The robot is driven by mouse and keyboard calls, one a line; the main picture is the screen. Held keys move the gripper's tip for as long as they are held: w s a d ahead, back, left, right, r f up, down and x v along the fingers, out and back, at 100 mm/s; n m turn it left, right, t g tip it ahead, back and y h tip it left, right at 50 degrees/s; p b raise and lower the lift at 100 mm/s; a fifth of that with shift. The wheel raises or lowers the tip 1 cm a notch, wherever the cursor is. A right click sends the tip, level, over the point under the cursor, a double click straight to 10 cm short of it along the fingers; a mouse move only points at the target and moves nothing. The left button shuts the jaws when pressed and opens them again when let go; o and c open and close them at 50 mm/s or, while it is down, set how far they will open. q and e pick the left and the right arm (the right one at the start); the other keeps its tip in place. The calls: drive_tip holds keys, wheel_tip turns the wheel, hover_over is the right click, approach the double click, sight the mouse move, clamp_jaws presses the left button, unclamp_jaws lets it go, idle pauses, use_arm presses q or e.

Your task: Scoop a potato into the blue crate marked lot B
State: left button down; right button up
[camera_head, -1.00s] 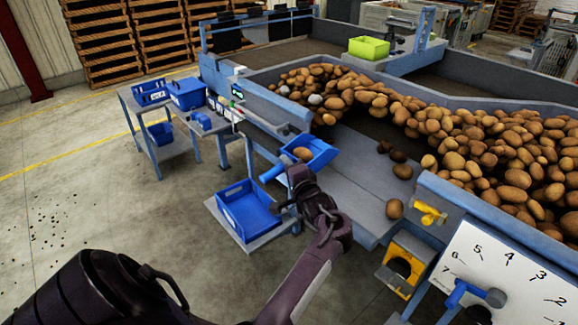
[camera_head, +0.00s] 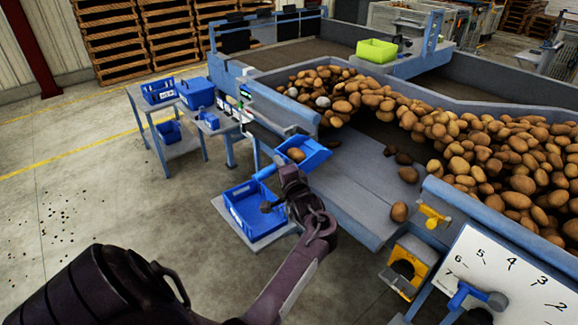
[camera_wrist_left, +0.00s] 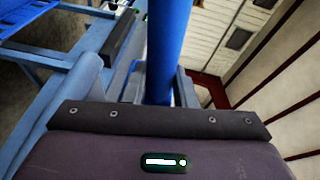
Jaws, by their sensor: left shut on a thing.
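A blue scoop (camera_head: 314,157) holds one brown potato (camera_head: 296,154) in its pan, above the left edge of the grader's grey bed. My left gripper (camera_head: 274,178) is shut on the scoop's blue handle, which also shows upright in the left wrist view (camera_wrist_left: 168,45). The arm hides part of the gripper. An open blue crate (camera_head: 236,212) sits on a low grey stand below and left of the scoop. A small blue crate (camera_head: 150,99) with a white label stands on a side table. I cannot read any lot marking. My right gripper is not in view.
Many potatoes (camera_head: 450,135) are heaped on the grader, with a few loose on its bed (camera_head: 350,185). A blue bin (camera_head: 197,97) and small items stand on side tables. A yellow box (camera_head: 410,262) and dial board (camera_head: 510,270) are at right.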

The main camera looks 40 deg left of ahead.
use_arm(q)
drive_tip(key=s+a, duration=0.4)
drive_tip(key=a, duration=0.5)
drive_tip(key=s+a, duration=0.4)
drive_tip(key=a, duration=0.6)
drive_tip(key=s+a, duration=0.4)
drive_tip(key=a, duration=0.5)
drive_tip(key=shift+s+a, duration=0.3)
